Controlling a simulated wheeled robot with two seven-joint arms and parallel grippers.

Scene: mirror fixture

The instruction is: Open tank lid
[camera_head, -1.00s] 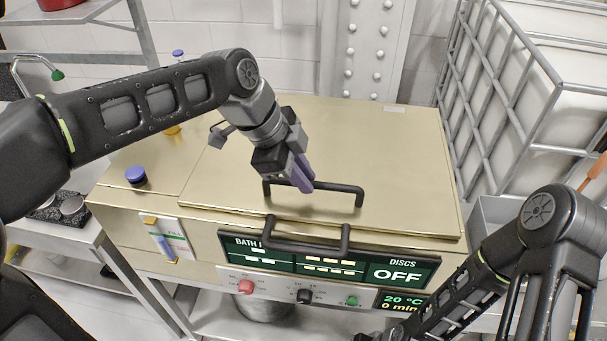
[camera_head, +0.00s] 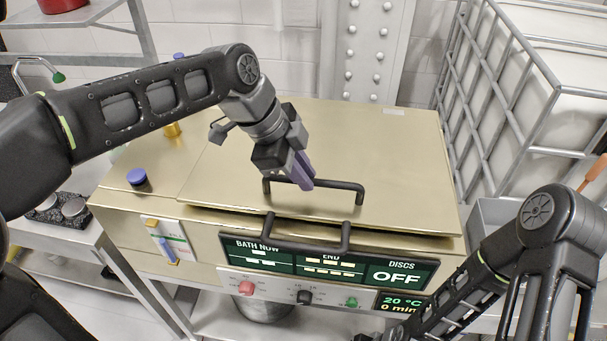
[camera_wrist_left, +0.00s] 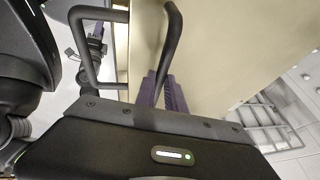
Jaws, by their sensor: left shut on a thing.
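The tank is a brass-coloured box with a flat lid (camera_head: 400,160) in the head view. The lid's front edge stands slightly raised, with a thin dark gap below it. A black bar handle (camera_head: 340,186) is on the lid. My left gripper (camera_head: 303,182) is shut on this lid handle near its left part; its purple fingers also show at the handle in the left wrist view (camera_wrist_left: 162,92). A second black handle (camera_head: 300,247) is on the tank's front. My right arm is at the lower right; its gripper appears small in the left wrist view (camera_wrist_left: 97,42), its jaws unclear.
A front panel (camera_head: 330,262) with displays reading OFF and 20 °C runs below the lid. A blue-capped fitting (camera_head: 137,177) is on the tank's left top. A wire cage (camera_head: 500,110) with white containers stands close on the right.

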